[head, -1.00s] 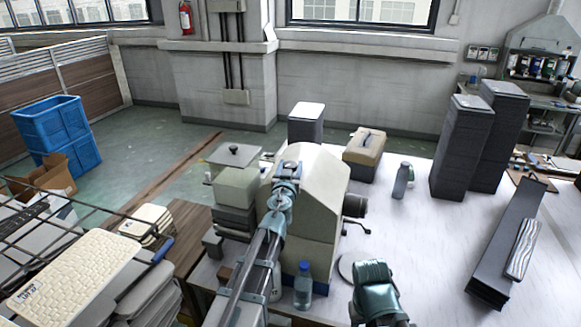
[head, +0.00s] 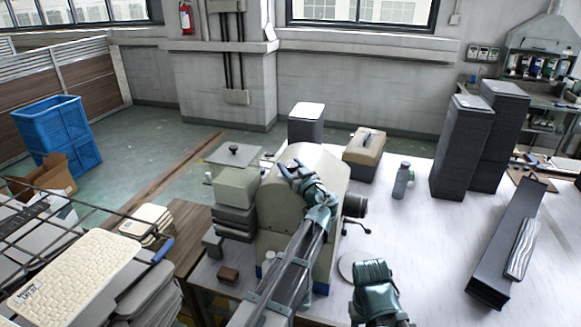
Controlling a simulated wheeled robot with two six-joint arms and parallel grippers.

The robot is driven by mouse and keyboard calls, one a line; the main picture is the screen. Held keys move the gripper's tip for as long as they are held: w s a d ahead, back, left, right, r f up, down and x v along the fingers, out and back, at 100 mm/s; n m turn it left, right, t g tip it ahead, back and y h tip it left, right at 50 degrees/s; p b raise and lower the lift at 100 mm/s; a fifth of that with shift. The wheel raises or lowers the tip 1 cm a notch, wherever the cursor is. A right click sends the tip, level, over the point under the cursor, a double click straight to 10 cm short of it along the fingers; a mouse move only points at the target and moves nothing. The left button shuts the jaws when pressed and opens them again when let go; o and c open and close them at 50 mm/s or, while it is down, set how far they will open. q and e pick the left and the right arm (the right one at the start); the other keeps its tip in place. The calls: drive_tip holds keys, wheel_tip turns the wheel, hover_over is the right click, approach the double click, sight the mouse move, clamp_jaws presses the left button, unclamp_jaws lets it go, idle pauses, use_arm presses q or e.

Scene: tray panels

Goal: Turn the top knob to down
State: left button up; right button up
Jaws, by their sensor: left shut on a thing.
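A cream machine housing (head: 330,172) with a rounded top stands on the white table. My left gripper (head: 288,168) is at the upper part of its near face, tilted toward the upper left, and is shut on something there. The top knob itself cannot be made out; my gripper and wrist cover that spot, so its pointing direction is hidden. My left arm comes up from the bottom and covers the lower middle of the housing. Part of my right arm shows at the bottom right of the housing, but no fingers of the right gripper show.
A dark cylinder (head: 354,205) and a small lever (head: 357,227) stick out at the housing's right. Stacked grey boxes (head: 234,220) stand close on its left. A grey bottle (head: 401,182) and tall dark stacks (head: 461,150) are farther right.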

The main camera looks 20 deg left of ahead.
use_arm(q)
drive_tip(key=shift+n+g+y, duration=0.6)
drive_tip(key=shift+y, duration=0.1)
drive_tip(key=shift+g, duration=0.3)
drive_tip(key=o, duration=1.4)
drive_tip(key=shift+c, duration=0.2)
drive_tip(key=shift+s, duration=0.15)
